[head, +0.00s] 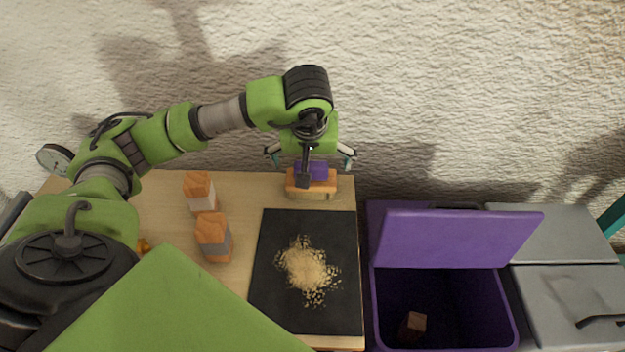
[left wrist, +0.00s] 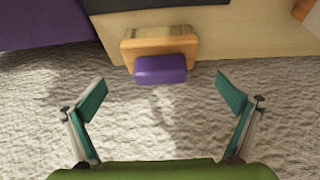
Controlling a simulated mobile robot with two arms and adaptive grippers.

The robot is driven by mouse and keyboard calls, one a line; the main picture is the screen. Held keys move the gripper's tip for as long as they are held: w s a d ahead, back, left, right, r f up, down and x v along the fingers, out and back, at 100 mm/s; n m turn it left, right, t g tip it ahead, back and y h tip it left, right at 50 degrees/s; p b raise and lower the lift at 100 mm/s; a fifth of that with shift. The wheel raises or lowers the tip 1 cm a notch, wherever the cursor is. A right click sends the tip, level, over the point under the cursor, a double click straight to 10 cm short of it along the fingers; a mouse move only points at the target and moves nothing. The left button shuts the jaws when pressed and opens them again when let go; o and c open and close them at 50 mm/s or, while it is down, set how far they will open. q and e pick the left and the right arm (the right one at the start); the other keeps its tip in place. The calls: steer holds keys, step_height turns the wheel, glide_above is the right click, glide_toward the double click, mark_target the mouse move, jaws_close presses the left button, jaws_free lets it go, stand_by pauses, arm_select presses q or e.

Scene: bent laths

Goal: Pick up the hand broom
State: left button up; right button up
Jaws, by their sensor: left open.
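The hand broom (head: 325,186) lies at the back right edge of the wooden table. It has an orange-brown block, a purple grip part and what looks like a pale underside. It also shows in the left wrist view (left wrist: 160,70), with the purple part nearest my gripper. My left gripper (head: 311,160) is open and above the broom's back side. In the left wrist view its teal fingertips (left wrist: 162,97) are spread wider than the purple part, with nothing between them. Part of the broom is hidden by my wrist in the head view. My right gripper is not in view.
A black mat (head: 270,312) with a pile of pale crumbs (head: 306,270) lies on the table (head: 160,205). Two orange-topped blocks (head: 199,192) (head: 214,237) stand to its left. A purple bin (head: 440,240) with an open lid stands right, beside grey bins (head: 580,295). A rough wall is behind.

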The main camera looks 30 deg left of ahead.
mark_target(312, 172)
arm_select(q)
steer(key=x, duration=0.2)
steer(key=shift+w+f, duration=0.2)
steer(key=shift+f, duration=0.15)
steer(key=x, duration=0.3)
steer(key=b+x, duration=0.1)
steer(key=x, duration=0.1)
steer(key=shift+w+a+r, duration=0.15)
steer(key=shift+w+a, duration=0.05)
steer(key=shift+a, duration=0.1)
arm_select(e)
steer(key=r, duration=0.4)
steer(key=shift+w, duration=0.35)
arm_select(q)
steer(key=c, duration=1.2)
